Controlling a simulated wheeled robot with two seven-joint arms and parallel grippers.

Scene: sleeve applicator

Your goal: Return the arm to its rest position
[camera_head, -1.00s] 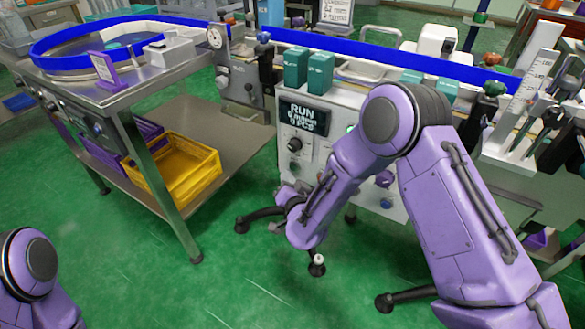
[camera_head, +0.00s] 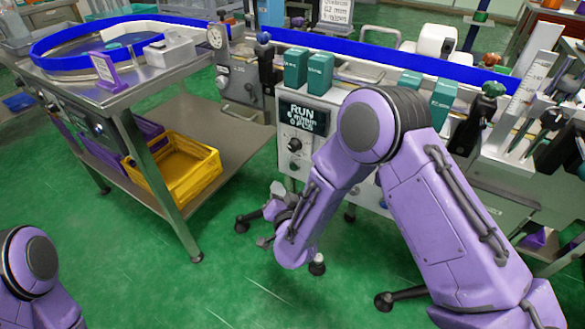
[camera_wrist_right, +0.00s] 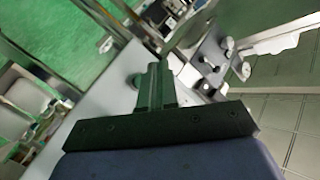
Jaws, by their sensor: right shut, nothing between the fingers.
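My right arm (camera_head: 420,200) is purple and reaches in from the lower right of the head view, bent at the elbow. Its forearm slopes down and left in front of the machine. My right gripper (camera_head: 272,210) is small and partly hidden by the wrist there, over the green floor and apart from the machine. In the right wrist view the dark fingers of the right gripper (camera_wrist_right: 155,87) are together and empty. A purple joint of my left arm (camera_head: 32,258) shows at the lower left; the left gripper is out of view.
The machine with the RUN display (camera_head: 303,117) stands behind my right forearm. A steel table (camera_head: 140,95) with a blue-rimmed bowl is at the left, a yellow crate (camera_head: 190,180) on its lower shelf. Black feet stand on the floor. Open green floor (camera_head: 230,280) lies in front.

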